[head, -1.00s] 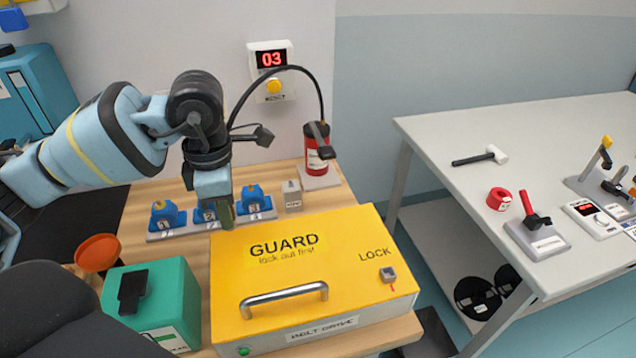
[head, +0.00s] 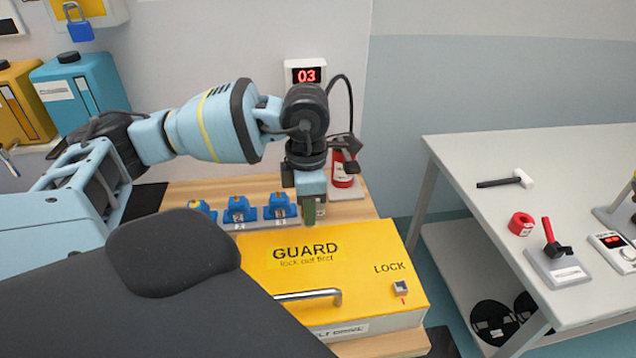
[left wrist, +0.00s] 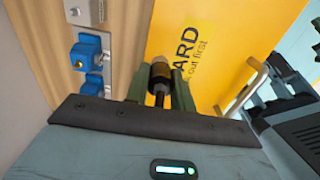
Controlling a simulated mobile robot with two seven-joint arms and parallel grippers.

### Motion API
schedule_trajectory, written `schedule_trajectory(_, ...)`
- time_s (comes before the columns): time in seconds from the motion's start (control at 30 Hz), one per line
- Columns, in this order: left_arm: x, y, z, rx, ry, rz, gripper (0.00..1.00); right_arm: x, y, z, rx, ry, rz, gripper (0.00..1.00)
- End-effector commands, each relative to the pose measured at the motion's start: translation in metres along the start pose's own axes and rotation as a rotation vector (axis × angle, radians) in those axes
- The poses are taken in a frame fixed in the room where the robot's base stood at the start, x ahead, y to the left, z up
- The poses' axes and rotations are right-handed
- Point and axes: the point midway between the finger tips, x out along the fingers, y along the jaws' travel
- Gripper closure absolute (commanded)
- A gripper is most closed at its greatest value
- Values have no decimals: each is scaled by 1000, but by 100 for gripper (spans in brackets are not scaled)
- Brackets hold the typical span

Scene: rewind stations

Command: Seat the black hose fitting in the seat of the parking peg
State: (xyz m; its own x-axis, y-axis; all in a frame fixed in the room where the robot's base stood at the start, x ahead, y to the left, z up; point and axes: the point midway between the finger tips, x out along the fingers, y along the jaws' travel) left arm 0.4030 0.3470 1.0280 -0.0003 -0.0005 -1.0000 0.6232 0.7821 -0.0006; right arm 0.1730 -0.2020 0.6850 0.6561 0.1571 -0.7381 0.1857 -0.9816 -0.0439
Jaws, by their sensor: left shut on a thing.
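My left gripper (head: 309,212) points down behind the yellow guard box, just right of the blue units. In the left wrist view its green fingers are shut on the black hose fitting (left wrist: 159,82), a dark cylinder with a paler end. In the head view the fitting is hidden by the gripper, and the black hose (head: 347,92) arcs up behind the wrist. The parking peg, seemingly the small grey block (head: 322,208), is mostly hidden behind the fingers. I cannot tell whether the fitting touches it. My right gripper is not in view.
The yellow guard box (head: 372,245) stands close in front of the gripper. Blue units (head: 279,206) stand in a row to its left. A wall display (head: 306,75) reads 03. A white table (head: 470,150) stands right.

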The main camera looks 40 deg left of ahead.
Motion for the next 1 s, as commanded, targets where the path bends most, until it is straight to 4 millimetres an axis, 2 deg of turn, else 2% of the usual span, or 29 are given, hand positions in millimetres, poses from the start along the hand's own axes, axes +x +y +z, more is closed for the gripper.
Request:
schedule_trajectory(0.03,-1,12,3,-6,-3,2,100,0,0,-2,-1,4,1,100)
schedule_trajectory(0.2,2,46,12,-4,-2,2,100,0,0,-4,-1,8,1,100)
schedule_trajectory(0.6,11,117,28,-3,-1,1,100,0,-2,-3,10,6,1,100)
schedule_trajectory(0.8,12,133,32,0,0,1,100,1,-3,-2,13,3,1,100)
schedule_trajectory(1.0,13,134,32,1,0,1,100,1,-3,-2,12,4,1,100)
